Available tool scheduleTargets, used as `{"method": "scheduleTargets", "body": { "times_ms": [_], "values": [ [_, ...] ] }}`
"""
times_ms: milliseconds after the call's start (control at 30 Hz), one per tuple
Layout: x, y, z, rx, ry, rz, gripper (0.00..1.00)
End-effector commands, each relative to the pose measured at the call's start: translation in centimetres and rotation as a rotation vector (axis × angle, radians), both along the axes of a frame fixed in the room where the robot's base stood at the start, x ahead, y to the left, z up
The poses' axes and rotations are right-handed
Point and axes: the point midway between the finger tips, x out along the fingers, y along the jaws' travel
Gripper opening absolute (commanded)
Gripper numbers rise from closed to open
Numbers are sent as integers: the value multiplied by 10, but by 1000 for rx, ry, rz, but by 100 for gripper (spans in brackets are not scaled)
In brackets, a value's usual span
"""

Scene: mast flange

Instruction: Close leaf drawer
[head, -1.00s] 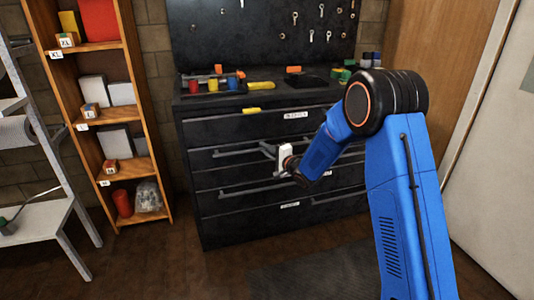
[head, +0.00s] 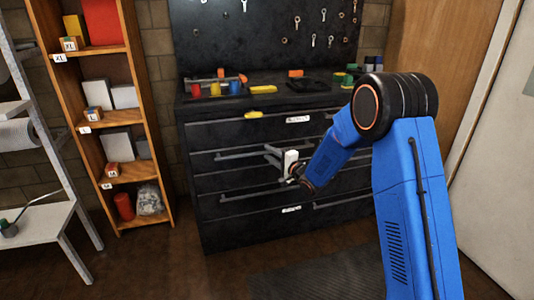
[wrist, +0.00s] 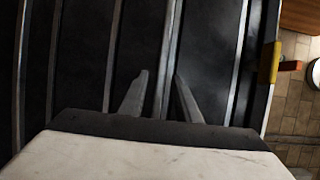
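A black drawer cabinet (head: 225,220) stands against the back wall, with several wide drawers and long grey bar handles. A white label (head: 298,119) is on the top drawer and another (head: 291,209) is low on the front; I cannot read either, so I cannot tell which is the leaf drawer. No drawer clearly sticks out. My gripper (head: 269,154) is at the upper handle (head: 238,154), below the top drawer. In the wrist view, its two fingers (wrist: 160,76) are apart, with a grey bar running between them. Whether they touch it, I cannot tell.
Small coloured items and a yellow piece (head: 261,89) lie on the cabinet top, below a dark tool board (head: 260,40). A wooden shelf (head: 131,168) stands left, beside a grey frame (head: 45,215). A dark mat (head: 320,274) lies in front; floor left of it is clear.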

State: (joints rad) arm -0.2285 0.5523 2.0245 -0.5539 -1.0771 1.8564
Motion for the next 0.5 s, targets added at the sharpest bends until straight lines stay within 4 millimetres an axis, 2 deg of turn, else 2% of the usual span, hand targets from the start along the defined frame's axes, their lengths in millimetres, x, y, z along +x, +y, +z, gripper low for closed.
{"method": "scheduleTargets", "body": {
  "times_ms": [500],
  "values": [
    [-78, -69, 0, 0, 1, -3, 30]
  ]
}}
